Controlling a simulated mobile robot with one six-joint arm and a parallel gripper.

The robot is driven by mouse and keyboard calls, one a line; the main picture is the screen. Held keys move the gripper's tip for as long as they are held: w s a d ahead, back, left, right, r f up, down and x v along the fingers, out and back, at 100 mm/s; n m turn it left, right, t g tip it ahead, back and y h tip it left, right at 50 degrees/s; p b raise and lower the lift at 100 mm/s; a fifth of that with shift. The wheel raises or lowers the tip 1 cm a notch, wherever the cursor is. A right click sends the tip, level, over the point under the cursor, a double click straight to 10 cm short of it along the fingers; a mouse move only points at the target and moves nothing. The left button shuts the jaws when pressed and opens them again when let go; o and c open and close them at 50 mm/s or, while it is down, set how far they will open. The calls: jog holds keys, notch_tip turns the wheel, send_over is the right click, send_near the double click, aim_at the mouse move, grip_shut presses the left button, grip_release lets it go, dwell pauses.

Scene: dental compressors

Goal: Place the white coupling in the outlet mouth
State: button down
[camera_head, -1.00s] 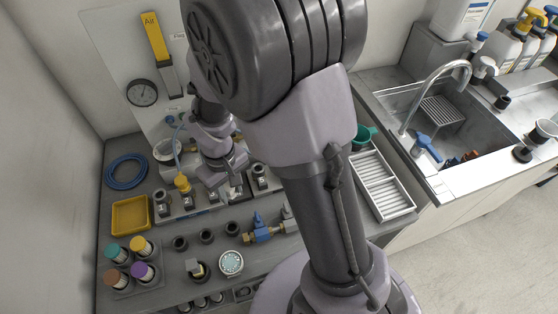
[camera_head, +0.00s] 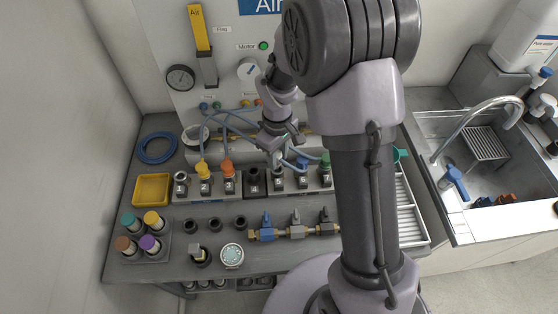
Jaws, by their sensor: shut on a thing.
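My gripper (camera_head: 277,158) is at the back of the bench, over the row of numbered outlet blocks. It is shut on a small pale piece, which looks like the white coupling; the jaws hide most of it. The piece is just above or at the outlet of block 5 (camera_head: 278,183); I cannot tell whether it touches the mouth. Left of it, block 4 (camera_head: 254,182) has a dark open mouth. Block 2 carries a yellow coupling (camera_head: 203,170) and block 3 an orange one (camera_head: 227,168). A blue coupling (camera_head: 302,165) and a green one (camera_head: 325,163) stand to the right.
Blue hoses (camera_head: 235,130) hang from the back panel around my gripper. A yellow tray (camera_head: 153,190) and a rack of capped bottles (camera_head: 140,233) stand left. A sink (camera_head: 462,150) is right.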

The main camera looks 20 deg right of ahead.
aim_at(279, 161)
jog(key=shift+w+d, duration=0.25)
jog(key=shift+w, duration=0.15)
jog(key=f, duration=0.1)
jog(key=f+b, duration=0.2)
jog(key=f, duration=0.1)
jog(key=shift+w+d, duration=0.15)
jog(key=shift+w, duration=0.1)
jog(key=shift+r, duration=0.15)
jog(key=shift+f, duration=0.55)
